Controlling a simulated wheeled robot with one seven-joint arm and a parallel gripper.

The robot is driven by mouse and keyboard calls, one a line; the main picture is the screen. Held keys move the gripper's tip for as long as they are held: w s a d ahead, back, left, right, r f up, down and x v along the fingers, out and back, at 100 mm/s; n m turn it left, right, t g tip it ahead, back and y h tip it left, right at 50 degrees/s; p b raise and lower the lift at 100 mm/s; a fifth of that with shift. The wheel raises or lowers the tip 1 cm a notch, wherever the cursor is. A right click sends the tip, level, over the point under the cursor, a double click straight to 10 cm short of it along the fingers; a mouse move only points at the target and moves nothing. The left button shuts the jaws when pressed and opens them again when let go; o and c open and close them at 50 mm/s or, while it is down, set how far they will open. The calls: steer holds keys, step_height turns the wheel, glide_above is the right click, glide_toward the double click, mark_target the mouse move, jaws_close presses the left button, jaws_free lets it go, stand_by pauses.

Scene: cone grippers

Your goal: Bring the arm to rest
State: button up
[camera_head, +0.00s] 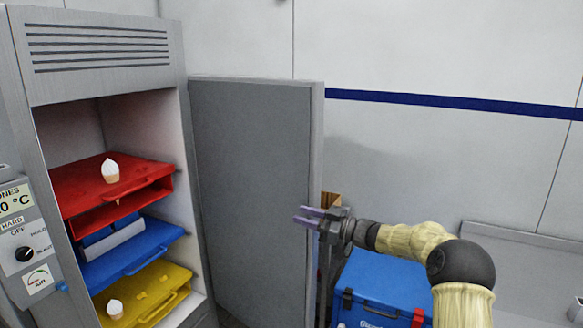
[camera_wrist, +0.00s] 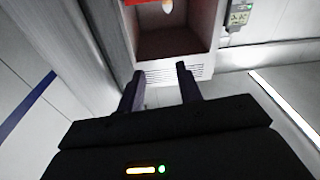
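My arm reaches in from the lower right, bent at a dark joint. No object touches the gripper.
An open cabinet (camera_head: 100,60) at left holds red (camera_head: 140,178), blue (camera_head: 130,258) and yellow (camera_head: 160,290) trays. White cones show in the red (camera_head: 110,170) and yellow (camera_head: 115,309) trays. The grey door (camera_head: 250,190) stands open. A blue cooler (camera_head: 385,280) sits below my arm.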

steer(key=s+d+f+m+t+h+p, duration=0.1)
steer(key=s+d+f+m+h+p, duration=0.2)
steer(key=s+m+h, duration=0.4)
steer(key=s+d+f+m+t+h+p, duration=0.1)
steer(key=s+d+f+m+h, duration=0.2)
steer(key=s+d+m+h, duration=0.45)
steer(key=s+f+g+h, duration=0.1)
steer(key=s+f+g, duration=0.1)
steer(key=s, duration=1)
steer(key=s+f+g+h+p, duration=0.1)
steer(key=s+g, duration=0.3)
steer(key=s, duration=0.7)
steer(key=shift+s+d+f+g+h, duration=0.3)
steer(key=shift+s+d+f+h, duration=0.1)
steer(key=shift+f+h, duration=0.2)
steer(key=shift+w, duration=0.2)
